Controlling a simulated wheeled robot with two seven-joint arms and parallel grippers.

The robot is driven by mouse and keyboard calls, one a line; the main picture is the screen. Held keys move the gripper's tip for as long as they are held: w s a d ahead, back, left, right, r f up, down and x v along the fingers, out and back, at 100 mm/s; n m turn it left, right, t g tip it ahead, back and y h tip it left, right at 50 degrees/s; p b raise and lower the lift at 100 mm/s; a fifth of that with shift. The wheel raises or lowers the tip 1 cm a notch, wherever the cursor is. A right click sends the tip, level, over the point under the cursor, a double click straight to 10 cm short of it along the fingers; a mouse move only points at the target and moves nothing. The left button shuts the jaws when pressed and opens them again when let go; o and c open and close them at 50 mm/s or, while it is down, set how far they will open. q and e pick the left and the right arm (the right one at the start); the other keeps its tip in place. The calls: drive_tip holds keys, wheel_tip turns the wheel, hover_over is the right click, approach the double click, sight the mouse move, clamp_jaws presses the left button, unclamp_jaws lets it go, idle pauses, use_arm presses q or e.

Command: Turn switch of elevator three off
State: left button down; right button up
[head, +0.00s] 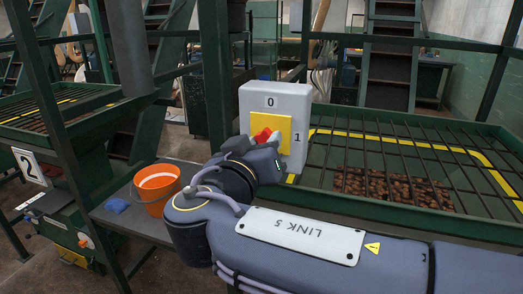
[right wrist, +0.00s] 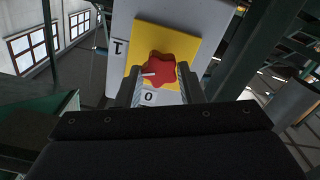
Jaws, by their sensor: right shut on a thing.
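A grey switch box (head: 292,101) with a yellow plate (head: 285,126) stands in the middle of the head view, marked 0 at the top and 1 at the right. Its red knob (head: 263,135) is partly hidden by my right gripper (head: 254,146). In the right wrist view, my right gripper (right wrist: 159,82) has a finger on each side of the red knob (right wrist: 158,69) and is shut on it. There the knob's white mark points left, toward the side marked 1. No elevator number shows on this box. My left gripper is out of view.
A grated hopper (head: 400,160) with brown contents is right of the box. An orange bucket (head: 156,190) and a blue cloth-like item (head: 117,205) sit on a bench at left. Green posts stand behind the box.

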drive_tip(key=n, duration=0.3)
drive_tip(key=shift+f, duration=0.1)
drive_tip(key=n, duration=0.3)
drive_tip(key=shift+n, duration=0.3)
drive_tip(key=n+p, duration=0.1)
drive_tip(key=n, duration=0.2)
drive_tip(key=shift+a+n+p, duration=0.1)
drive_tip(key=shift+n+p, duration=0.55)
drive_tip(key=shift+n, duration=1.45)
drive_tip(key=shift+f, duration=0.1)
drive_tip(key=o, duration=1)
drive_tip(key=shift+v, duration=3.95)
